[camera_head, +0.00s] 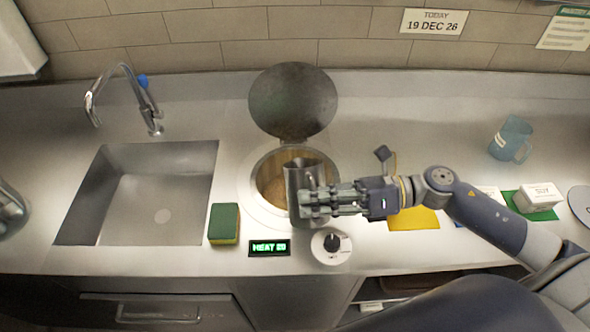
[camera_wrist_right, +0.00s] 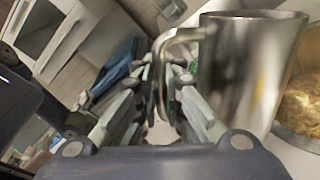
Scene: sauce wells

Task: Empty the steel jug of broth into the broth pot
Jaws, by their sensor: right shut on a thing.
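The steel jug (camera_head: 298,180) is a grey metal cup with a handle. My right gripper (camera_head: 318,200) is shut on it, and the jug looks about upright. The wrist view shows the jug (camera_wrist_right: 245,70) with its handle between my right gripper's fingers (camera_wrist_right: 163,85). The broth pot (camera_head: 268,180) is a round well in the counter with brownish content. The jug stands in front of the pot's right part in the head view and hides it. The wrist view shows the pot's contents (camera_wrist_right: 300,105) beside the jug. I do not see inside the jug. My left gripper is not visible.
The pot's round dark lid (camera_head: 292,100) stands open behind it. A sink (camera_head: 150,190) is at left. A green-yellow sponge (camera_head: 224,223), a lit display (camera_head: 270,248) and a knob (camera_head: 331,245) sit in front. A blue jug (camera_head: 511,139) and a white box (camera_head: 538,196) are at right.

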